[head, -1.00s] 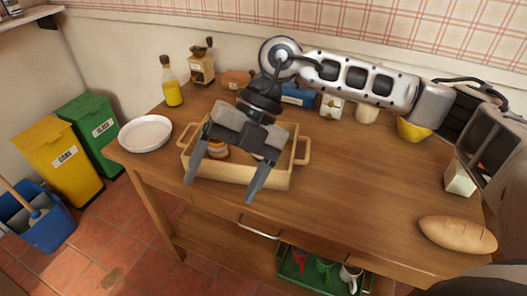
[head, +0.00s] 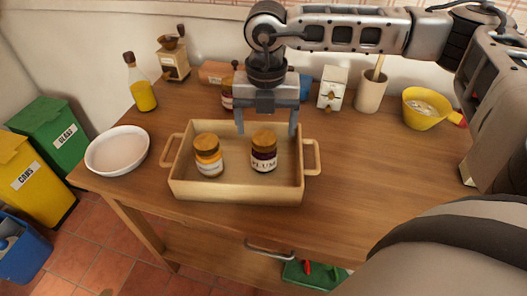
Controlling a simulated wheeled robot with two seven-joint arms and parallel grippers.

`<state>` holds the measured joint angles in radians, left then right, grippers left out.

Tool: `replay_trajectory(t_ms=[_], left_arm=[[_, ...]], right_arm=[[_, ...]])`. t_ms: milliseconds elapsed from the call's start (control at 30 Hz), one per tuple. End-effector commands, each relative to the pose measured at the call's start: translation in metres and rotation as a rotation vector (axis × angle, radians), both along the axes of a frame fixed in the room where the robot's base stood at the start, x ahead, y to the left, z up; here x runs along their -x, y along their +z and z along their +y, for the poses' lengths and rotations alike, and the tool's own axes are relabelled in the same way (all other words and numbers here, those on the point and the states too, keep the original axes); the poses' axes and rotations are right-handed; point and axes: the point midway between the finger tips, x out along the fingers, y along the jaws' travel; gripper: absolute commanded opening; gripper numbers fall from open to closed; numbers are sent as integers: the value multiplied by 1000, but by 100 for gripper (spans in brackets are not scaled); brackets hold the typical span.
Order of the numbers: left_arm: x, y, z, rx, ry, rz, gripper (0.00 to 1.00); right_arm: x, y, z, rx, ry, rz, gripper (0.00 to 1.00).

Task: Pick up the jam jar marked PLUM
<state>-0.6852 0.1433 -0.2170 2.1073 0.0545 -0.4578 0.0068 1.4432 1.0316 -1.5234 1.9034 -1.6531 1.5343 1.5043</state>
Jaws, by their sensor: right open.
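The jam jar marked PLUM (head: 264,153) stands upright in the right half of a wooden tray (head: 235,194). It has a wooden-looking lid, dark contents and a white label. A second jar (head: 208,156) with orange contents stands to its left in the tray; its label is too small to read. My right gripper (head: 267,130) is open, fingers pointing down, above and behind the PLUM jar at the tray's back side. I cannot tell whether it touches the jar. My left gripper is not in view.
Left of the tray is a white bowl (head: 117,150), with an oil bottle (head: 141,88) behind. Along the wall stand a grinder (head: 173,60), another jar (head: 227,93), a white carton (head: 332,88), a utensil crock (head: 370,92) and a yellow bowl (head: 425,108). The tabletop right of the tray is clear.

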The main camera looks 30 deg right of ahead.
Motion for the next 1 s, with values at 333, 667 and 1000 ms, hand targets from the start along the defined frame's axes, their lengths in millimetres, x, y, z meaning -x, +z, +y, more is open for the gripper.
replay_trajectory(t_ms=[333, 667, 1000], left_arm=[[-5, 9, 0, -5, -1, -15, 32], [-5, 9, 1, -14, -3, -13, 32], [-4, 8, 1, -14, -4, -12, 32]], right_arm=[[-1, -31, 1, 1, 2, 2, 82], [-3, -67, 1, 0, 0, 0, 82], [-3, -67, 1, -1, 0, -1, 37]])
